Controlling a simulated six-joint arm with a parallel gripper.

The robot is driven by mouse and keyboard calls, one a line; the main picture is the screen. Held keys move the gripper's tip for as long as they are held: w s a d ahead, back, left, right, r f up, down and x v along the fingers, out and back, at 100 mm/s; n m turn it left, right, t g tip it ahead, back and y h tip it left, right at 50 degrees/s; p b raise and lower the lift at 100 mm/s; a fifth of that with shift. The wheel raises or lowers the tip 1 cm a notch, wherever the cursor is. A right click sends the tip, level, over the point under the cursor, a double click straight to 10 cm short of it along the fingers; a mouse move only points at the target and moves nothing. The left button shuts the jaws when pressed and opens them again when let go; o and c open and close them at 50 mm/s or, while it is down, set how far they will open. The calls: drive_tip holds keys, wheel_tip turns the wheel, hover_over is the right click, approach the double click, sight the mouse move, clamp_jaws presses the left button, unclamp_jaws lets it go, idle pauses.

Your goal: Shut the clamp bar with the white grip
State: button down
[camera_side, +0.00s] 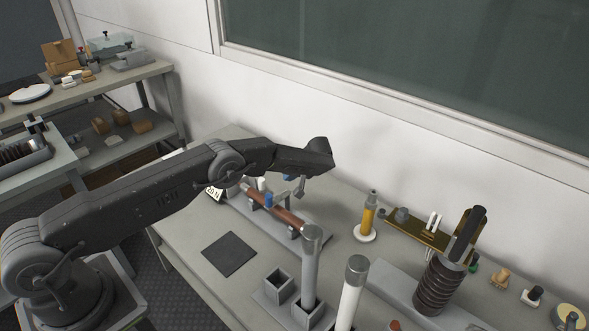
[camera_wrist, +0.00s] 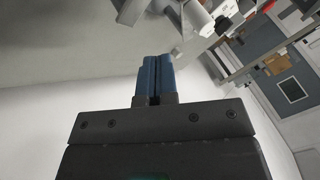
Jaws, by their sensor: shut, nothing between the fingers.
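My gripper (camera_side: 289,178) is above the back of the test fixture in the side view. In the wrist view its two blue fingers (camera_wrist: 156,62) are together with nothing between them. A red-brown fuse tube (camera_side: 279,211) lies across the fixture (camera_side: 316,243). A small white piece (camera_side: 262,184), perhaps the white grip, stands near the tube's far end, apart from my fingers. My arm hides part of the fixture's far end, and I cannot tell the clamp bar's angle.
A grey tube (camera_side: 311,270) stands in a square holder beside an empty socket (camera_side: 279,287). A white tube (camera_side: 350,296) stands in front. A yellow cylinder (camera_side: 370,215) and a ribbed dark insulator (camera_side: 438,287) stand to the right. A dark pad (camera_side: 229,254) lies flat on the table.

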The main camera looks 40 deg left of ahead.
drive_tip(key=s+a+f, duration=0.2)
drive_tip(key=s+a, duration=0.1)
drive_tip(key=a, duration=0.2)
drive_tip(key=shift+f, duration=0.25)
drive_tip(key=shift+s+a+m+t, duration=0.1)
drive_tip(key=shift+s+m+t, duration=0.2)
drive_tip(key=shift+s+m, duration=0.2)
idle(0.5)
drive_tip(key=shift+s+a+m+t, duration=0.25)
drive_tip(key=shift+s+m+t, duration=0.2)
drive_tip(key=shift+s+m, duration=0.2)
drive_tip(key=shift+s+a+m+t, duration=0.25)
drive_tip(key=shift+s+m+t, duration=0.25)
drive_tip(key=shift+m, duration=0.15)
drive_tip(key=s+m, duration=0.1)
drive_tip(key=a+m+t, duration=0.1)
drive_tip(key=s+a+m+t+h, duration=0.1)
drive_tip(key=shift+s+a+m, duration=0.2)
drive_tip(key=shift+s+m, duration=0.15)
drive_tip(key=shift+m, duration=0.05)
drive_tip(key=shift+s+a, duration=0.45)
drive_tip(key=shift+a, duration=0.45)
drive_tip(key=shift+s+a, duration=0.4)
drive_tip(key=shift+a, duration=0.6)
